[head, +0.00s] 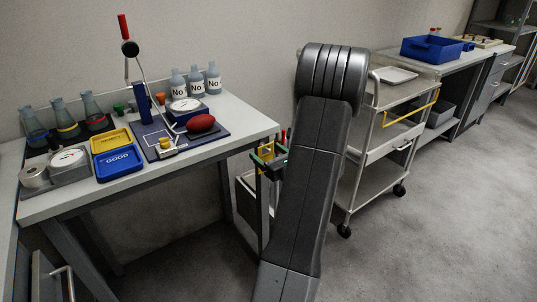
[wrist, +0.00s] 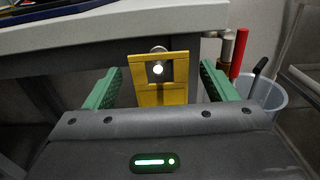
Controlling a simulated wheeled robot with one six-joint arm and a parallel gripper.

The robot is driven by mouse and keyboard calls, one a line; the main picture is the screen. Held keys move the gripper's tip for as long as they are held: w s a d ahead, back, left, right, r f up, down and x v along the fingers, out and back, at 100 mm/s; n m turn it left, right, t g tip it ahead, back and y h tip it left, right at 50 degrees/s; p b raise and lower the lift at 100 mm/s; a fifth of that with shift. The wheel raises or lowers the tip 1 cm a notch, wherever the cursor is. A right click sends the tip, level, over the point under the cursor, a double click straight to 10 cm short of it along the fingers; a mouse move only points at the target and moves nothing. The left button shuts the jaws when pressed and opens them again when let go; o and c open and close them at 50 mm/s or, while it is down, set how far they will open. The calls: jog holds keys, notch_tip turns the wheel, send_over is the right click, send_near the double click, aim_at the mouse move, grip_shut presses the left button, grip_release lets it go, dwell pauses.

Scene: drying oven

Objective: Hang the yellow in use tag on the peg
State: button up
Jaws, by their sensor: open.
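The yellow tag (wrist: 174,92) is upright in front of the table's edge in the wrist view, with a square opening near its top. The bright round end of the metal peg (wrist: 158,69) shows in that opening, and the tag appears to hang on it. My gripper (wrist: 160,79) is open, with one green finger on each side of the tag and a visible gap at both sides. In the head view my gripper (head: 270,154) is beside the table's right end, partly hidden by my arm. The tag (head: 265,152) shows small there between the fingers.
The table (head: 225,135) carries a yellow tray (head: 110,139), a blue tray (head: 118,162), flasks and bottles. A steel cart (head: 375,145) stands right of my arm. A grey bin (wrist: 265,92) and a red upright rod (wrist: 239,55) are right of the tag.

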jog(key=v, duration=1.4)
jog(key=shift+p, duration=0.35)
jog(key=shift+w+a, duration=0.1)
jog(key=x, duration=1.4)
jog(key=shift+b, duration=0.4)
jog(key=shift+s+d+r+p, duration=0.25)
jog(key=shift+p, duration=0.15)
jog(key=shift+f, duration=0.1)
